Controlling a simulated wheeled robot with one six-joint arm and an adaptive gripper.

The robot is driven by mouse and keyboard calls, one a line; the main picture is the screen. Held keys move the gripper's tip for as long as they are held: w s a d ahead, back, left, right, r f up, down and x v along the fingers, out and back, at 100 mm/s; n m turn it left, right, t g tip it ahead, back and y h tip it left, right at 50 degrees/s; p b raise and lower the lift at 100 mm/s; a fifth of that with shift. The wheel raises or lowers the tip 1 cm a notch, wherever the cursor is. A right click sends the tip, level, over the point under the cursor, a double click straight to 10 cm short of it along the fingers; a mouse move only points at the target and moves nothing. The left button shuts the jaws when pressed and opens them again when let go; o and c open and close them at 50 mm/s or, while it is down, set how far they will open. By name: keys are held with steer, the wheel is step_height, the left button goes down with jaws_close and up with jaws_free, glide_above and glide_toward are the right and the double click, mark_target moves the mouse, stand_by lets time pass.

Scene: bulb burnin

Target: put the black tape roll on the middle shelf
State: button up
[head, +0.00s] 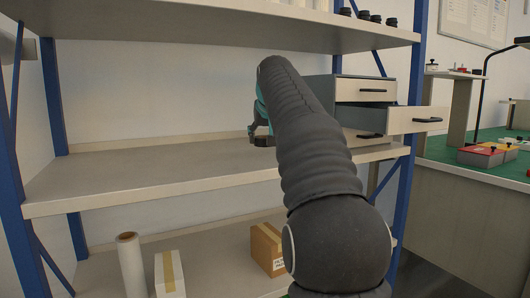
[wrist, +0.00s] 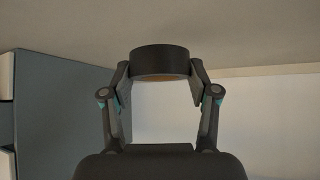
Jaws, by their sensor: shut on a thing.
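My gripper (wrist: 160,78) is shut on the black tape roll (wrist: 160,60), with one finger at each side of it in the wrist view. In the head view the roll (head: 264,141) shows as a small dark shape below the teal gripper parts, partly hidden by my arm. The roll is over the middle shelf (head: 110,180), towards its back and left of the drawer unit. I cannot tell whether the roll touches the shelf board.
A grey drawer unit (head: 350,90) stands on the middle shelf at right, one drawer (head: 410,118) pulled out. The shelf's left part is bare. The lower shelf holds a white roll (head: 131,265) and boxes (head: 268,249). The upper shelf (head: 220,22) is overhead.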

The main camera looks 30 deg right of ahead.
mark_target(265, 146)
steer(key=shift+f+b, duration=0.6)
steer(key=shift+f, duration=1.2)
steer(key=shift+f, duration=0.2)
steer(key=o, duration=1)
steer(key=shift+r, duration=0.1)
steer(key=shift+o, duration=0.2)
